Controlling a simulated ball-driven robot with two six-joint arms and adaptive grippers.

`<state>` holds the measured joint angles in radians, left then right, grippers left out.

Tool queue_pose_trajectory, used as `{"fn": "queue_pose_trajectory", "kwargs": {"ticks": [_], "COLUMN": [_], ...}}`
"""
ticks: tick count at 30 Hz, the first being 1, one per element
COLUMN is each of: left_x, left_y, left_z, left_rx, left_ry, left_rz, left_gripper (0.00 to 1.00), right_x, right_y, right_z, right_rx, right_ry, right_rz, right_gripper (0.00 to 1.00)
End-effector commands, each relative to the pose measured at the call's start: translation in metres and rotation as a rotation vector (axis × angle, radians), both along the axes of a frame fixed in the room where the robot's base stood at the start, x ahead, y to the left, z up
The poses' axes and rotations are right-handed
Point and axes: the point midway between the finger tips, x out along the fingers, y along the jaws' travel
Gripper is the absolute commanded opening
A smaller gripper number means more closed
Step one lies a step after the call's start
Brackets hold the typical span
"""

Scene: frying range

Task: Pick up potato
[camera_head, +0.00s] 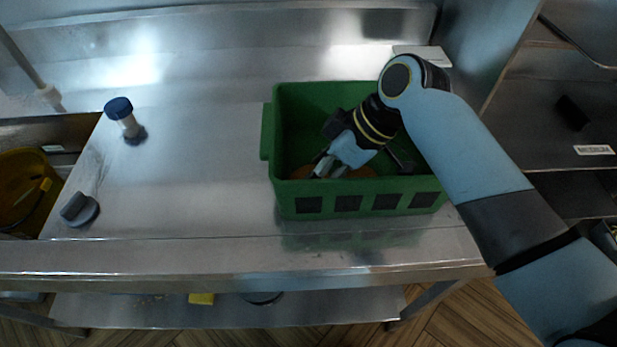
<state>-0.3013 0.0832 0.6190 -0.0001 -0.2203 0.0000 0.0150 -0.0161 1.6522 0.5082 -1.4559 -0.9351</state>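A green crate (267,132) stands on the steel table, right of the middle. Brown potatoes show low inside it, one at its left (301,172) and one nearer the middle (362,172), partly covered by my gripper. My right arm comes in from the right and bends down over the crate. My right gripper (327,170) is inside the crate with its fingers low, close to the potatoes. I cannot tell whether the fingers are open or shut, or whether they touch a potato. My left gripper is not in view.
A blue-capped shaker (121,113) and a dark grey knob-like object (79,209) stand on the left of the steel table (190,180). A yellow bucket (22,190) is at the far left. The tabletop between them and the crate is clear. A steel wall rises behind.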

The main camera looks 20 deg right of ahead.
Motion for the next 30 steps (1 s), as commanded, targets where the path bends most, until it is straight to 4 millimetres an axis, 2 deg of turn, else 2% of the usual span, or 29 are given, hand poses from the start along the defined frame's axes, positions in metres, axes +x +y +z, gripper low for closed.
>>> {"fn": "queue_pose_trajectory", "kwargs": {"ticks": [3,10,21,30], "left_x": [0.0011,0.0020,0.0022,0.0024], "left_y": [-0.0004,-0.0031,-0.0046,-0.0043], "left_z": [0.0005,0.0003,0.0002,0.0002], "left_rx": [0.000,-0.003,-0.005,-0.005], "left_ry": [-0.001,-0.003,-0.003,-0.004], "left_rz": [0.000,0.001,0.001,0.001], "left_gripper": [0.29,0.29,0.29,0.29], "right_x": [0.0018,0.0019,0.0019,0.0023], "right_y": [0.0046,0.0050,0.0048,0.0048], "right_z": [-0.0076,-0.0086,-0.0083,-0.0059], "right_rx": [0.000,-0.002,-0.002,-0.001], "right_ry": [0.000,-0.001,-0.001,-0.002], "right_rz": [0.001,0.001,0.000,0.001], "right_gripper": [0.66,0.65,0.17,0.16]}}
